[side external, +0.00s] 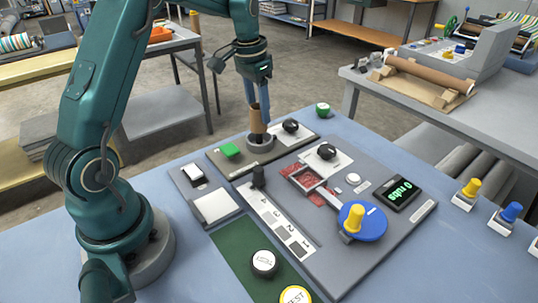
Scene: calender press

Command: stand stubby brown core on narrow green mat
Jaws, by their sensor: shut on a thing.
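The stubby brown core (256,121) is a small upright tube in the middle of the side external view. My gripper (258,112) points straight down and is shut on it, its fingers partly covering the core. The core's lower end is at a round grey holder (260,144); I cannot tell whether it sits in the holder or just above it. The narrow green mat (238,255) is a dark green strip at the front of the blue table. A white-topped button (264,263) and a yellow-rimmed one (295,296) stand on it.
A grey panel (400,215) right of the mat carries a blue disc with a yellow knob (353,217), a display (402,193) and a numbered strip (275,220). A black lever (258,177) rises between holder and mat. The mat's left part is bare.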

